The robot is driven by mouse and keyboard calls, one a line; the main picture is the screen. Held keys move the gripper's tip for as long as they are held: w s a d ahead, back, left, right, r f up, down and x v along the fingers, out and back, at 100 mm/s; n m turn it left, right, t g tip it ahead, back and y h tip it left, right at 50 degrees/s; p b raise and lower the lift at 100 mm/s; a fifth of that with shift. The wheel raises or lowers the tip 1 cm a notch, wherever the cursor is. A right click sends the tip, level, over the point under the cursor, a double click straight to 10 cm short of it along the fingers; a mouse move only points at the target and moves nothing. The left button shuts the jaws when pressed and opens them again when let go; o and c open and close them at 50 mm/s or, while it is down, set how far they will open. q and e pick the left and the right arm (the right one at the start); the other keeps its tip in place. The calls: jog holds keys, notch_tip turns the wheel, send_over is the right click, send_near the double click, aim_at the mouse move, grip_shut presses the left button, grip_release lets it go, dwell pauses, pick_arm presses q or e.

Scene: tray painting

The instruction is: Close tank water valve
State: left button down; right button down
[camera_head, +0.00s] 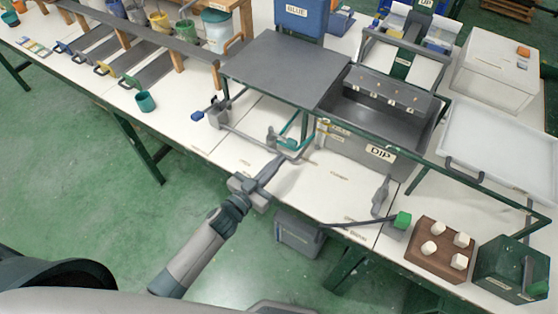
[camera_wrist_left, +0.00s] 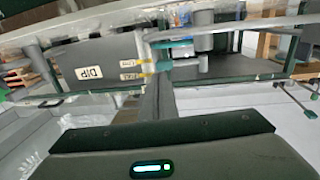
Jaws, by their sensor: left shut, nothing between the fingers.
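The grey dip tank (camera_head: 360,155), labelled DIP, stands on the white bench; it also shows in the left wrist view (camera_wrist_left: 95,68). Two small yellow-marked labels (camera_wrist_left: 130,70) sit on its front near the corner, beside a pale upright pipe. Teal valve-like parts (camera_head: 292,140) show left of the tank; in the left wrist view a teal handle (camera_wrist_left: 172,44) lies by the pipe. I cannot tell which part is the water valve, or its setting. My left gripper (camera_head: 277,163) is shut and empty, just in front of these parts; its fingers (camera_wrist_left: 158,98) hide part of the area.
A dark flat plate (camera_head: 285,68) on a green frame stands behind. A teal cup (camera_head: 145,101) is at the left bench edge. A brown block with white knobs (camera_head: 440,248) and a dark green bin (camera_head: 512,268) are at right. A grey bin (camera_head: 300,234) is below the bench edge.

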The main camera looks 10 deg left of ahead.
pick_arm(q)
jog(key=shift+s+a+f, duration=0.2)
jog(key=shift+s+a, duration=0.1)
jog(key=shift+s, duration=0.45)
jog(key=b+v, duration=0.2)
jog(key=v, duration=0.5)
jog(key=shift+s+d+b, duration=0.2)
jog(key=shift+s+b, duration=0.2)
jog(key=shift+r, duration=0.15)
